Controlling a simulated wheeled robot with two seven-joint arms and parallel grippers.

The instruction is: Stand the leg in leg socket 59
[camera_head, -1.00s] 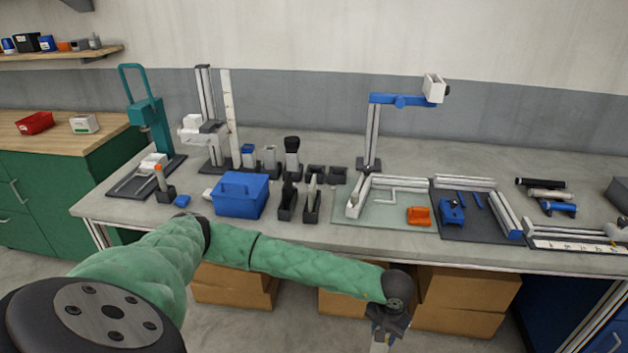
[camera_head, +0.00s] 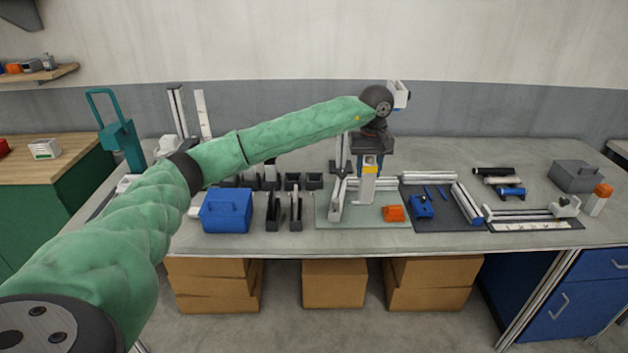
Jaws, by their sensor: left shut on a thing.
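My left gripper (camera_head: 369,165) points down over the pale green mat (camera_head: 375,221) near the middle of the bench. It is shut on an upright light grey piece (camera_head: 364,190), which looks like the leg; the gripper hides its upper part. The lower end is over or at the mat, and I cannot tell whether it touches. Light grey rails (camera_head: 337,203) stand on the mat just left of the piece. No socket number is readable, so I cannot tell which is leg socket 59. My right gripper is not in view.
A dark mat (camera_head: 447,215) with rails and blue parts lies further right. A blue box (camera_head: 227,211) and black holders (camera_head: 274,213) stand left. A post stands behind my gripper.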

